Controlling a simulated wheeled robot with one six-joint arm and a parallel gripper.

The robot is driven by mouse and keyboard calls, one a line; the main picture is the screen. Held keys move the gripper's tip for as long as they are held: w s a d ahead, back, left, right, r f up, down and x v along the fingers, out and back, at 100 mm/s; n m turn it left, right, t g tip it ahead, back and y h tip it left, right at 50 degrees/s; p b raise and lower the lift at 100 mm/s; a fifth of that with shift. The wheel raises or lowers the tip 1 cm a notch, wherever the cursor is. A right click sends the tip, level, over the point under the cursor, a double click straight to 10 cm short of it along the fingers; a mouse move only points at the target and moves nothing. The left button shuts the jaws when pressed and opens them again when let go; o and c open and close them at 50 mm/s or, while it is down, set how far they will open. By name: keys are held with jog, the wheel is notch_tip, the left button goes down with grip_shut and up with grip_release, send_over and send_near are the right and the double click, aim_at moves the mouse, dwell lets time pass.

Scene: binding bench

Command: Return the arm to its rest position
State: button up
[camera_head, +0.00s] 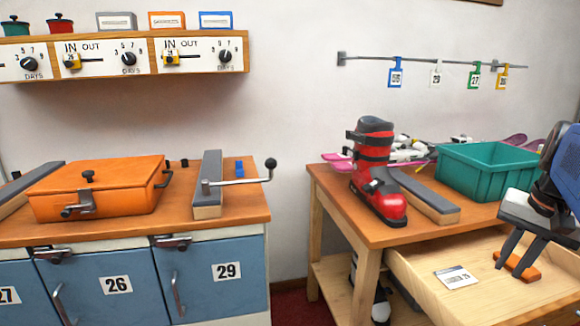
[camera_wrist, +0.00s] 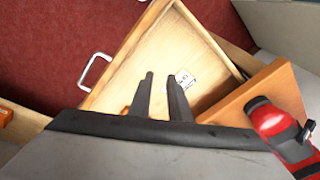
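My gripper (camera_head: 508,271) is at the right of the head view, pointing down over the open wooden drawer (camera_head: 420,270). Its two dark fingers are apart, with nothing visible between them in the wrist view (camera_wrist: 162,76). An orange block (camera_head: 528,272) lies on the drawer floor by the fingertips, partly hidden behind them. A small orange piece of it shows beside the left finger in the wrist view (camera_wrist: 125,110). I cannot tell whether a finger touches it. A white printed card (camera_head: 456,277) lies flat in the drawer, left of the block.
A red ski boot (camera_head: 378,180), a grey-topped bar (camera_head: 425,196) and a green crate (camera_head: 487,170) stand on the table above the drawer. A bench at left carries an orange case (camera_head: 100,190) and a lever press (camera_head: 208,185). Tags hang on a wall rail (camera_head: 430,61).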

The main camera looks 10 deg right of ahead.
jog(key=a+f+n+t, duration=0.1)
jog(key=a+f+n, duration=0.4)
jog(key=a, duration=0.6)
jog(key=a+f+n+t, duration=0.1)
jog(key=a+f+n, duration=0.4)
jog(key=a, duration=0.6)
jog(key=shift+s+a+f+n+y, duration=0.15)
jog(key=shift+a+f+n+y, duration=0.15)
jog(key=shift+a, duration=0.05)
